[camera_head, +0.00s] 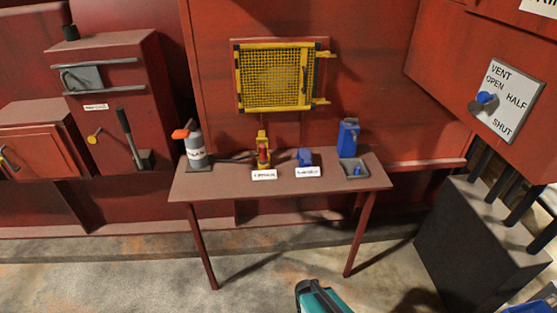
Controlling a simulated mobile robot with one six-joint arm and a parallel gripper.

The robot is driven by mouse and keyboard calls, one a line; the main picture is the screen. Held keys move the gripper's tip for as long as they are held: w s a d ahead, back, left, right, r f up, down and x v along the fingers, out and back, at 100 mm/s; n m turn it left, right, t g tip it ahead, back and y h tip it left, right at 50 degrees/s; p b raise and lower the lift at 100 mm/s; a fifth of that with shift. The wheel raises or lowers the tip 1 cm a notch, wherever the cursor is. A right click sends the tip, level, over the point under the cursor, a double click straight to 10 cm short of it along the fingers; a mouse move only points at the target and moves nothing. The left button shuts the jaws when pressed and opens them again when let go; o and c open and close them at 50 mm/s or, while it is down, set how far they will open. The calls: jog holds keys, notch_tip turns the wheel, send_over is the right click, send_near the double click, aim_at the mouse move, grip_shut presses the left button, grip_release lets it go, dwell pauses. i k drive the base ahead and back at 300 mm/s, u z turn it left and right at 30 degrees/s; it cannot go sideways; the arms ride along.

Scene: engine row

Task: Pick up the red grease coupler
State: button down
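A small red part (263,157), which looks like the red grease coupler, stands upright against a yellow holder (262,138) near the middle of the red-brown table (225,185). A white label (264,174) lies in front of it; its print is too small to read surely. A small blue part (304,156) stands to its right behind a second white label (308,172). My gripper's fingers do not show. A teal and black piece at the bottom edge, which may be part of my arm, is far in front of the table.
A grey can with an orange top (195,150) stands at the table's left. A blue can (348,138) stands at its right behind a grey tray (354,170). A yellow mesh panel (273,76) hangs behind. A dark block (475,240) stands right. Floor before the table is mostly clear.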

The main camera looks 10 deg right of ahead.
aim_at(263, 159)
jog(key=k, duration=0.5)
jog(key=u, duration=0.25)
jog(key=i, duration=0.95)
jog(key=u, duration=0.6)
